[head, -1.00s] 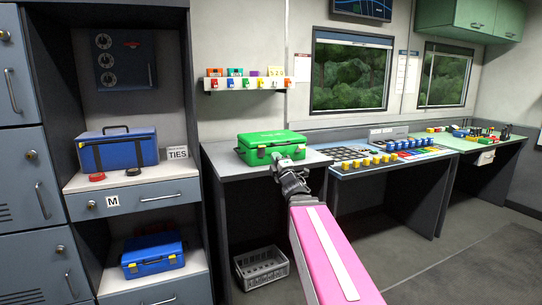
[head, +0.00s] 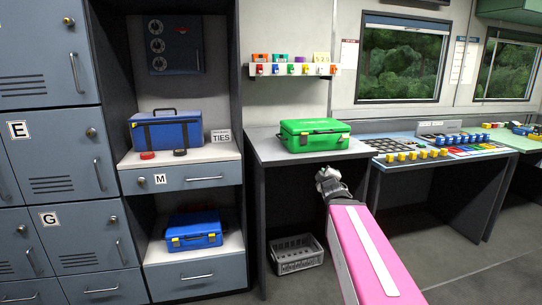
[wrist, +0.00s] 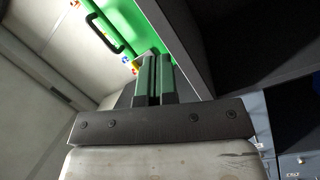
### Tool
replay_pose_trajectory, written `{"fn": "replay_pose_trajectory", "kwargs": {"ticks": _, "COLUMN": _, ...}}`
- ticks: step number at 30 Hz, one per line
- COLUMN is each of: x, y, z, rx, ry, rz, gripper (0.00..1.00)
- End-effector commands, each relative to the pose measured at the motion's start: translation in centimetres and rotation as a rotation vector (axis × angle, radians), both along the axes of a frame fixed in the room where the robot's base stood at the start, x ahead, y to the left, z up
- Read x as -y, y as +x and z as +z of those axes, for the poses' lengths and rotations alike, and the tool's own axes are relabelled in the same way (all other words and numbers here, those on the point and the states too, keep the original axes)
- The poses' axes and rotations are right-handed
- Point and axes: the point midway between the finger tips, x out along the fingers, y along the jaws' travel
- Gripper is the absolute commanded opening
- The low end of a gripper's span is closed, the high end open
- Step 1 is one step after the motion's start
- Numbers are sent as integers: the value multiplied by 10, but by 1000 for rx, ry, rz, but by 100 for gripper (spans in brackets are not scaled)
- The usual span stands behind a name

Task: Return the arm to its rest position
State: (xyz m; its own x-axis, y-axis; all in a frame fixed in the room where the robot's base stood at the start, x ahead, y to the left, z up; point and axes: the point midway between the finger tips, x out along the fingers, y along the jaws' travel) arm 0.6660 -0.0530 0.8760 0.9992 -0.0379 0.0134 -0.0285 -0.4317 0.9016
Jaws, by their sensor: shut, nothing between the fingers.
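My gripper (head: 326,176) is at the end of my pink arm, in front of the desk and below its top edge in the head view. In the wrist view its two fingers (wrist: 153,75) lie side by side, shut with nothing between them. A green case (head: 314,135) with yellow latches stands closed on the desk (head: 268,147), above and beyond my gripper and apart from it. The case and its dark handle also show at the top of the wrist view (wrist: 135,20).
A grey crate (head: 297,255) sits on the floor under the desk. To the left are a shelf unit with blue cases (head: 166,131) and lockers (head: 55,160). A console with yellow buttons (head: 413,155) stands to the right. The floor at right is clear.

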Motion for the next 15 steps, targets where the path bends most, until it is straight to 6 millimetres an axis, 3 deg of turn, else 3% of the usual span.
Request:
{"fn": "replay_pose_trajectory", "kwargs": {"ticks": 3, "x": 4, "y": -4, "z": -54, "rx": -193, "ry": 161, "rz": -75, "gripper": 0}}
{"fn": "replay_pose_trajectory", "kwargs": {"ticks": 8, "x": 3, "y": -23, "z": -123, "rx": -447, "ry": 368, "rz": -195, "gripper": 0}}
{"fn": "replay_pose_trajectory", "kwargs": {"ticks": 15, "x": -12, "y": -76, "z": -217, "rx": -827, "ry": 640, "rz": -417, "gripper": 0}}
